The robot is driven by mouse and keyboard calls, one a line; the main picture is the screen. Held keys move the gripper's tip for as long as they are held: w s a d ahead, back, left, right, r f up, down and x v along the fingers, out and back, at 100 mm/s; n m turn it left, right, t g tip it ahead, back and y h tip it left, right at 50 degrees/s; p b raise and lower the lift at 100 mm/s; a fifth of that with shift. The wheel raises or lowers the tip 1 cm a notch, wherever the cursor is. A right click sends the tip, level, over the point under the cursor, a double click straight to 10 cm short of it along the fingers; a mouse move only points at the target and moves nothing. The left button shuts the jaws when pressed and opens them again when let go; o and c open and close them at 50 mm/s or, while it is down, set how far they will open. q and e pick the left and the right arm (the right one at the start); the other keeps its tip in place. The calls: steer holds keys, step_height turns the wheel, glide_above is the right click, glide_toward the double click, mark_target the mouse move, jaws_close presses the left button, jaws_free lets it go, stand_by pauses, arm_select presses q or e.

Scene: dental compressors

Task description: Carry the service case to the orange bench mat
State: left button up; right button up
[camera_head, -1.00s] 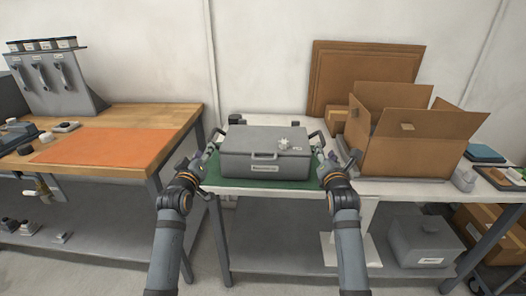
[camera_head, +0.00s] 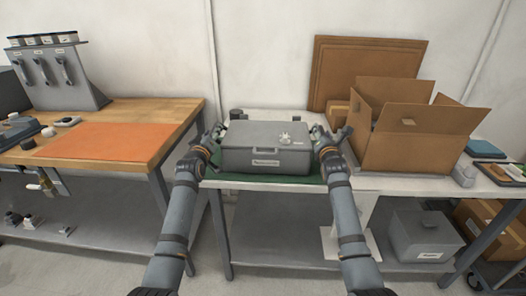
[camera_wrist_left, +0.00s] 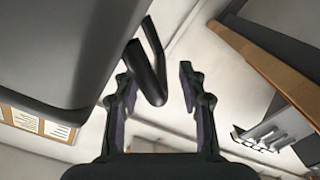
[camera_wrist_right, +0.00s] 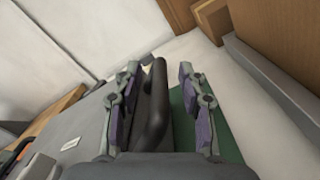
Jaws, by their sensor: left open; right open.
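The grey service case (camera_head: 265,148) sits on the green mat (camera_head: 240,184) on the white table, with a small light object (camera_head: 285,137) on its lid. My left gripper (camera_head: 212,138) is open at the case's left side; in the left wrist view the dark side handle (camera_wrist_left: 150,70) lies between its fingers (camera_wrist_left: 158,85). My right gripper (camera_head: 322,138) is open at the right side; in the right wrist view the other side handle (camera_wrist_right: 155,110) lies between its fingers (camera_wrist_right: 157,90). The orange bench mat (camera_head: 107,141) lies flat and bare on the wooden bench at left.
The wooden bench (camera_head: 160,118) carries small parts left of the mat and a grey tool rack (camera_head: 65,80) behind it. An open cardboard box (camera_head: 415,140) stands right of my right gripper. A gap separates bench and table. Another grey case (camera_head: 425,236) stands below.

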arm_select(q)
steer(key=shift+w, duration=0.5)
arm_select(e)
steer(key=shift+w, duration=0.5)
arm_select(q)
jaws_close()
arm_select(e)
steer(key=shift+d, duration=0.1)
jaws_close()
